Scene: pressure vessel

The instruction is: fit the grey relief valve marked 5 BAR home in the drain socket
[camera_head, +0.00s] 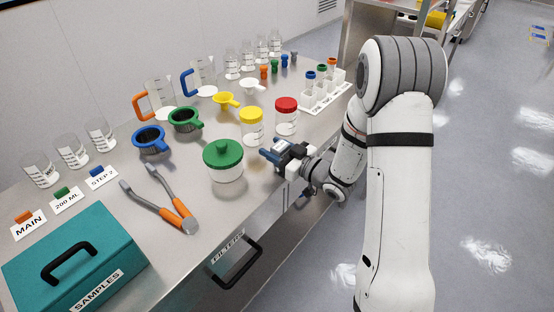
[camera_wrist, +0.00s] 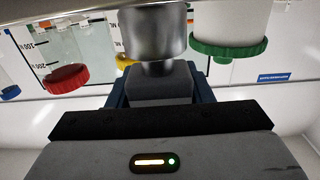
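My gripper (camera_head: 275,150) is low over the front edge of the bench, just right of the green-lidded jar. In the wrist view, its blue fingers (camera_wrist: 160,90) are around the lower end of a shiny grey metal cylinder with a narrower neck (camera_wrist: 153,35). This looks like the grey relief valve, held between the fingers; no 5 BAR mark can be read. In the head view the held piece is too small to make out. I see no drain socket and no pressure vessel in either view.
A green-lidded jar (camera_head: 223,163), yellow-lidded jar (camera_head: 251,127) and red-lidded jar (camera_head: 286,117) stand close to my gripper. A labelled rack (camera_head: 325,93) is behind. Tongs (camera_head: 165,200) and a teal SAMPLES box (camera_head: 75,258) lie left. The FILTERS drawer handle (camera_head: 236,265) juts out below.

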